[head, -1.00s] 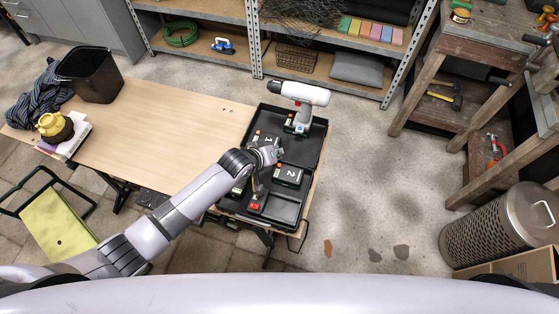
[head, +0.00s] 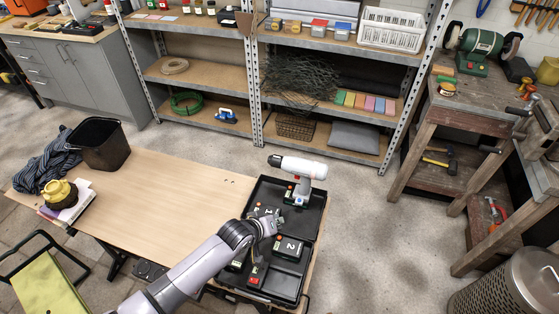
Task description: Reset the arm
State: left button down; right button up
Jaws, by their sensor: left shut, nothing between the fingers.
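My left gripper (head: 272,225) is above the open black tool case (head: 314,213) on the right end of the wooden table. It is shut and empty, close to the batteries in the case; I cannot tell whether it touches one. My left arm reaches in from the bottom of the view. A white and black cordless drill (head: 299,172) stands upright in the back of the case. A battery marked 2 (head: 289,247) lies right of and below the gripper. Another battery, marked 1 (head: 266,212), is partly hidden by the gripper. My right gripper is not in view.
The wooden table (head: 160,190) is clear in the middle. A black bin (head: 101,146), a dark cloth (head: 47,166) and a yellow-capped item (head: 60,194) sit at its left end. Metal shelves (head: 259,75) stand behind. A workbench (head: 445,140) and a metal drum (head: 508,285) are at right.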

pick_arm(q)
jog(key=shift+s, duration=0.1)
jog(key=s+a+r+m+g+y, duration=0.1)
jog(key=s+a+r+y, duration=0.15)
jog(key=s+a, duration=0.55)
jog(key=s+a+r+m+g+y, duration=0.15)
jog(key=s+a+r, duration=0.3)
jog(key=s, duration=0.55)
jog(key=s+a+r+m+g+y, duration=0.1)
jog(key=s+a+r, duration=0.2)
jog(key=s+a, duration=0.5)
notch_tip(320, 180, down, 28)
jog(key=s+g+b, duration=0.2)
jog(key=b, duration=0.2)
jog(key=s+a+f+b, duration=0.2)
jog(key=s+f+b, duration=0.1)
jog(key=s+f, duration=1.4)
notch_tip(320, 180, down, 4)
jog(key=shift+s+f+m+g, duration=0.1)
jog(key=shift+s+m+g, duration=0.1)
jog(key=shift+m+g, duration=0.2)
